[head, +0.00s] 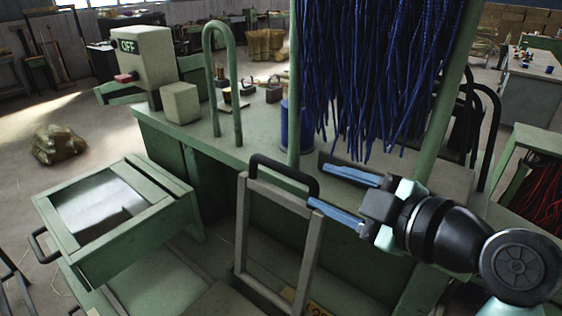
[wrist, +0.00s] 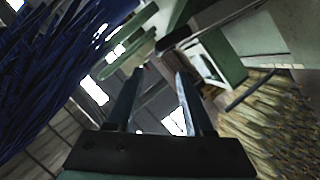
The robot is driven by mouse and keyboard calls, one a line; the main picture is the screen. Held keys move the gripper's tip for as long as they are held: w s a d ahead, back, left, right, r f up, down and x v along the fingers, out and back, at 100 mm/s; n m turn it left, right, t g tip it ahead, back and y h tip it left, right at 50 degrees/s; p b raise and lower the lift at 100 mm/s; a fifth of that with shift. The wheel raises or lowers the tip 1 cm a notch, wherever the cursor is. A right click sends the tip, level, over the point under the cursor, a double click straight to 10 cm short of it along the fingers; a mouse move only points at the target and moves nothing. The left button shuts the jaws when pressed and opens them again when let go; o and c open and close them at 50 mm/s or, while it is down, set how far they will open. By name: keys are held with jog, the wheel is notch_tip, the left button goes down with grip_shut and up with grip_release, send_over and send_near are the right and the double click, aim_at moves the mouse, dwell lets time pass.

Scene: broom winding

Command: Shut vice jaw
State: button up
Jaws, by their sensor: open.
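A grey upright frame (head: 242,225) with a black handle (head: 285,170) on top stands at the front of the green machine. It may be the vice jaw, but I cannot tell for sure. My gripper (head: 316,182) is open, with its two blue fingers pointing left. The fingers are close to the right end of the black handle, and I see nothing held between them. In the wrist view my gripper's fingers (wrist: 159,76) are spread apart with open space between them.
Blue bristles (head: 380,70) hang just above my gripper, and also show in the wrist view (wrist: 50,75). A green tray (head: 62,195) juts out at left. A switch box (head: 142,60) and a green hoop (head: 212,80) stand on the bench. Straw (wrist: 270,120) fills the wrist view's right side.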

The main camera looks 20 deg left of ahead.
aim_at(286, 170)
jog(key=p+x, duration=0.4)
jog(key=x, duration=0.7)
jog(key=shift+w+a+p, duration=0.25)
jog(key=shift+a+p, duration=0.05)
jog(key=shift+w+a+f, duration=0.2)
jog(key=shift+w+a, duration=0.1)
jog(key=shift+a, duration=0.1)
grip_shut()
jog(key=shift+f, duration=0.1)
dwell(0.4)
